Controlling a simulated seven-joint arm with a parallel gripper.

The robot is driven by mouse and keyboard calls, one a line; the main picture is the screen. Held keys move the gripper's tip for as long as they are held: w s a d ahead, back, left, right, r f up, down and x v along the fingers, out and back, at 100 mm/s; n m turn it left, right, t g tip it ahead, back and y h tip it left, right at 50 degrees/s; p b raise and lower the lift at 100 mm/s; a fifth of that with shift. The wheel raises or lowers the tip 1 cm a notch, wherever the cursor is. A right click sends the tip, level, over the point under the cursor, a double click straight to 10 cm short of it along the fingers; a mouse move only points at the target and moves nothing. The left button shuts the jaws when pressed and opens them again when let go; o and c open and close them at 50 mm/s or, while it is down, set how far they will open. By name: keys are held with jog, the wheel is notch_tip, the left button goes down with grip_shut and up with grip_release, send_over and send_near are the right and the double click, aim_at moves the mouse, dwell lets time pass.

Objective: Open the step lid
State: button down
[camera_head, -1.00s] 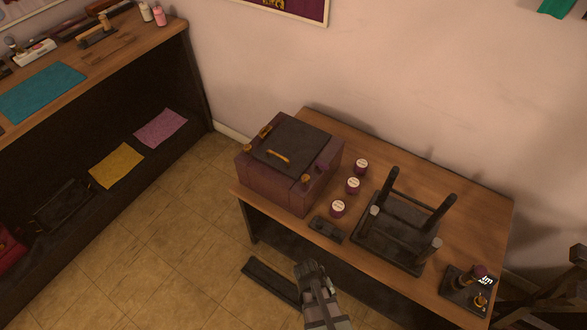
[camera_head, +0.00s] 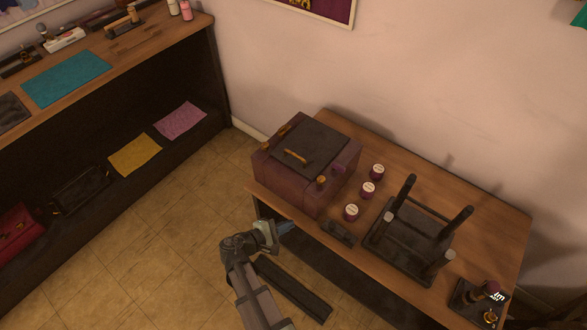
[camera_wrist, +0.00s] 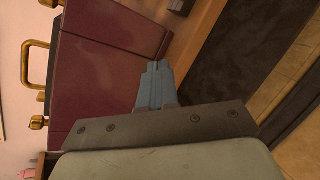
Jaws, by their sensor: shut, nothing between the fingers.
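The purple box (camera_head: 284,183) stands on the left end of the low wooden table, with a dark flat lid (camera_head: 312,147) on top. The lid lies closed and carries a gold handle (camera_head: 296,157). In the wrist view the box's burgundy side (camera_wrist: 110,45) fills the upper left, with the gold handle (camera_wrist: 38,65) at the far left. My gripper (camera_head: 287,228) is in front of the table's front edge, below lid height and apart from the handle. Its blue fingers (camera_wrist: 155,85) are shut and empty, close to the box's side; whether they touch it cannot be told.
Three small jars (camera_head: 368,190) stand right of the box, near a small dark block (camera_head: 338,232). An upturned dark stool (camera_head: 415,232) and a small stand (camera_head: 478,300) are farther right. A long dark bar (camera_head: 293,288) lies below the table front. Floor to the left is clear.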

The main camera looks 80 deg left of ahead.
jog(key=a+r+n+t+y, duration=0.2)
jog(key=a+r+n+y, duration=0.1)
jog(key=a+r, duration=0.1)
jog(key=n+y, duration=0.5)
jog(key=n, duration=0.3)
send_near(294, 174)
notch_tip(294, 174, up, 3)
jog(key=shift+s+a+f+n+t+h, duration=0.1)
jog(key=shift+a+f+n+t+h, duration=0.15)
jog(key=shift+n, duration=0.35)
jog(key=x, duration=0.9)
jog(key=shift+w+a+r, duration=0.2)
jog(key=shift+w, duration=0.1)
